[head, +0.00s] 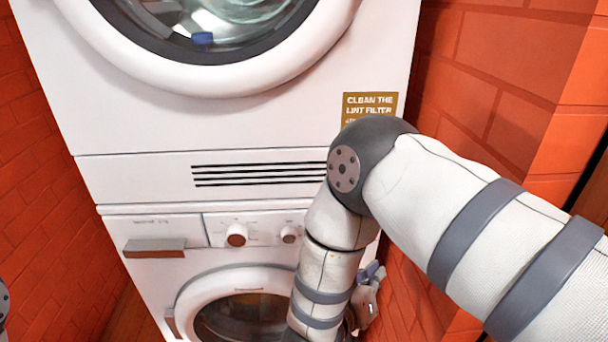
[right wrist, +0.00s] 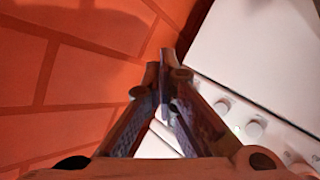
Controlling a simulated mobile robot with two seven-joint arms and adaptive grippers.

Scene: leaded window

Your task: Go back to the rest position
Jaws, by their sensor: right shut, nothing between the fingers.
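My right arm reaches in from the right in the head view, bends at the elbow and points down in front of the stacked machines. My right gripper (head: 370,288) shows partly behind the forearm, near the right side of the lower machine. In the right wrist view its fingers (right wrist: 160,72) meet at the tips with nothing between them. They lie between the brick wall and the white machine, apart from the knobs. My left gripper is not in view; only a small piece of my left arm shows at the left edge.
A white dryer (head: 120,110) with a round door stands on a white washer (head: 170,275) with knobs (head: 236,235) and a drawer handle (head: 155,247). A yellow lint filter sign (head: 370,106) is partly covered by my arm. Red brick walls (head: 480,90) close in on both sides.

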